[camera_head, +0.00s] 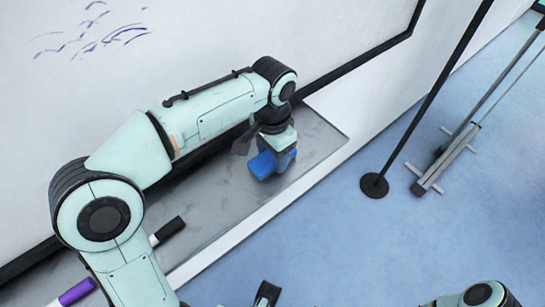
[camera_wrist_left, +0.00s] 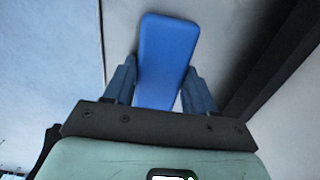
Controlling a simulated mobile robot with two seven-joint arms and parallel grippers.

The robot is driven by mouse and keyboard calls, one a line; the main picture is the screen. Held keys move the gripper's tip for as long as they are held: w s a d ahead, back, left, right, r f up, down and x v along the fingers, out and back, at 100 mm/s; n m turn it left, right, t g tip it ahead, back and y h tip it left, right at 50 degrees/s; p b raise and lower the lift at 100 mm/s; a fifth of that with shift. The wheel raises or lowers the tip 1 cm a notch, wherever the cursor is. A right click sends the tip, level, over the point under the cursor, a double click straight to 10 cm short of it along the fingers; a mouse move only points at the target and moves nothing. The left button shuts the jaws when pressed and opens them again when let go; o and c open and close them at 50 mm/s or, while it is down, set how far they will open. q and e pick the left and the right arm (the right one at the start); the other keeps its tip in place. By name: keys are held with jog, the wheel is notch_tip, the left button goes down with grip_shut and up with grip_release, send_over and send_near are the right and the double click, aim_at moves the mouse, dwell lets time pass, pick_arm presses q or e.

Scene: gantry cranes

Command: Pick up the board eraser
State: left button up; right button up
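The blue board eraser (camera_head: 262,164) is at the right end of the grey tray (camera_head: 230,200) under the whiteboard. My left gripper (camera_head: 272,155) is over it, pointing down. In the left wrist view the eraser (camera_wrist_left: 167,55) sits slightly askew between the two fingers of my left gripper (camera_wrist_left: 160,80). The fingertips appear to touch both its sides, with a small gap lower on the right. I cannot tell if the eraser is clear of the tray. A dark part of my right gripper (camera_head: 266,294) shows at the bottom edge; its fingers are mostly cut off.
A black-capped marker (camera_head: 168,230) and a purple marker (camera_head: 76,292) lie at the tray's left part. The whiteboard (camera_head: 250,40) with purple scribbles rises behind. A stand with a round black base (camera_head: 374,186) and a metal frame (camera_head: 445,160) stand on the blue floor.

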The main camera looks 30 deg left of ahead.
pick_arm(q)
jog(key=c, duration=0.5)
notch_tip(320, 180, up, 9)
jog(key=p, duration=0.2)
jog(key=shift+f+p, duration=0.1)
jog(key=shift+p, duration=0.3)
notch_tip(320, 180, up, 11)
jog(key=p, duration=0.4)
